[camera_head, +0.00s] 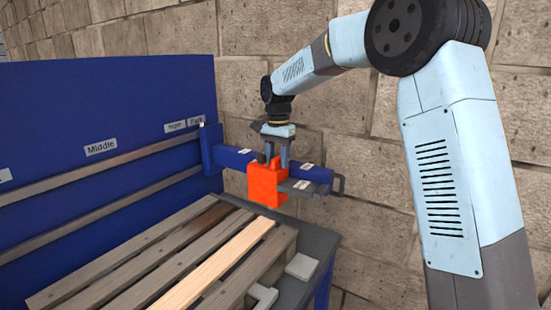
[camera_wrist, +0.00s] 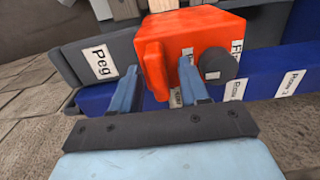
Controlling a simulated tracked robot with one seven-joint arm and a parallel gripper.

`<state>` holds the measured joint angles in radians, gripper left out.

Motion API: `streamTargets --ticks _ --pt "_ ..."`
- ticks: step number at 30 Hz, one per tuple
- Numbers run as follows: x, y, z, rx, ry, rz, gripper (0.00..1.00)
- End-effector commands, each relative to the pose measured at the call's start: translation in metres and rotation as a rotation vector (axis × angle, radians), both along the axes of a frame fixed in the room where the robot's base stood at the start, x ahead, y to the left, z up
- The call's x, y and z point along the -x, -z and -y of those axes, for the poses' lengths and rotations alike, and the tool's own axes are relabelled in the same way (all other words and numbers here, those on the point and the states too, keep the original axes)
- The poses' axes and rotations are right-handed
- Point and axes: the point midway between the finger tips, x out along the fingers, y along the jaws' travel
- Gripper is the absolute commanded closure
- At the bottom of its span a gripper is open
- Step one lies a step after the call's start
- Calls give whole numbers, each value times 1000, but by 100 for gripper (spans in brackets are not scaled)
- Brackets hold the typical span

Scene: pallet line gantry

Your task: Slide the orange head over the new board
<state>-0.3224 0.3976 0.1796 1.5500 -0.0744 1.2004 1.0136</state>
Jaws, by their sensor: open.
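The orange head (camera_head: 268,188) sits on the blue gantry beam (camera_head: 228,157) at the pallet's far right end. The new board (camera_head: 215,265) looks like the paler, cleaner plank among darker ones on the pallet. My gripper (camera_head: 274,160) is at the head's top. In the wrist view, the head (camera_wrist: 205,28) has an upright orange fin (camera_wrist: 153,68) and a dark round knob (camera_wrist: 218,66). My gripper's fingers (camera_wrist: 160,75) are open, one on each side of the fin. Whether either finger touches it is unclear.
A blue back panel (camera_head: 100,105) with labels such as "Middle" and "Park" stands behind the pallet (camera_head: 85,290). A dark handle (camera_head: 338,184) is at the beam's right end. Pale blocks (camera_head: 301,267) lie on the grey table edge.

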Motion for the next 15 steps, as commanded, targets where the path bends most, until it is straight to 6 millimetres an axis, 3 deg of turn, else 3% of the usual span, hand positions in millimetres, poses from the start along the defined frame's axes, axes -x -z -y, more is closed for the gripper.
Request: streamTargets --ticks 5,15 --pt "-1 -12 0 -1 0 3 55" --pt "-3 -75 0 -2 0 3 55"
